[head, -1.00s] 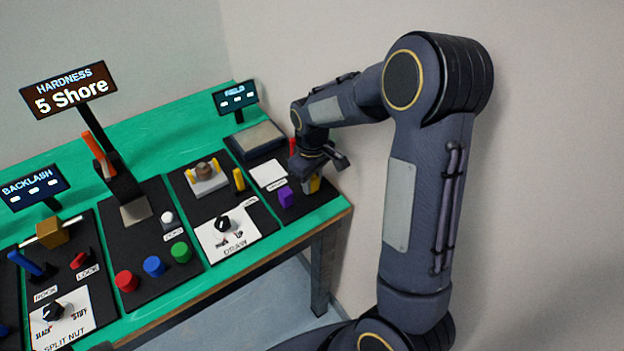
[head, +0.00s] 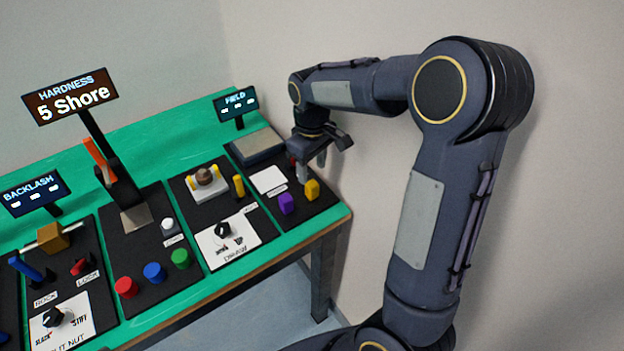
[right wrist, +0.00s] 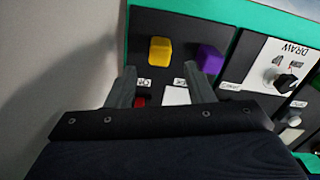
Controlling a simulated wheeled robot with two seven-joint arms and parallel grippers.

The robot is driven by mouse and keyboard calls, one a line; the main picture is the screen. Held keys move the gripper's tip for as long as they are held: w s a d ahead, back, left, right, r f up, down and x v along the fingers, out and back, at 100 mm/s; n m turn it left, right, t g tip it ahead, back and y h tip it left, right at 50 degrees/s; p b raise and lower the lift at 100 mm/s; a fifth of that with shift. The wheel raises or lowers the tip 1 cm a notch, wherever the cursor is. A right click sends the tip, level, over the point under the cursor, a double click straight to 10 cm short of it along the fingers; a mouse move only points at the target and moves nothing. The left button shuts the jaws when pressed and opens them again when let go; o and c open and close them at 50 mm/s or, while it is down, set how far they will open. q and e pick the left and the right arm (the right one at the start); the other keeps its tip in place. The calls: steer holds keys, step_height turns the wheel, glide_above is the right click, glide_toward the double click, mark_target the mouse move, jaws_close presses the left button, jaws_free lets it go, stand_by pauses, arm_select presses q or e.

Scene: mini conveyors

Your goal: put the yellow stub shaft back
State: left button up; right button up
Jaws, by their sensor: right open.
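A short yellow stub (head: 312,188) stands on the black board at the right end of the bench, beside a purple block (head: 286,203). In the right wrist view the yellow stub (right wrist: 159,50) and the purple block (right wrist: 209,59) stand beyond the fingertips. My right gripper (head: 312,170) is open and empty, just above and behind the yellow stub. Its two spread fingers show in the right wrist view (right wrist: 162,78), with nothing between them. How the stub sits in the board is too small to tell. My left gripper is out of view.
A slim yellow peg (head: 239,185) stands on the neighbouring board near the DRAW dial (head: 223,228). A red piece (right wrist: 140,101) is partly hidden by my gripper. A grey plate (head: 257,146) and the FIELD display (head: 236,102) stand behind. The wall is close on the right.

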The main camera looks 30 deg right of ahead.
mark_target(312, 184)
steer(key=shift+r, duration=2.35)
steer(key=shift+s+f, duration=0.1)
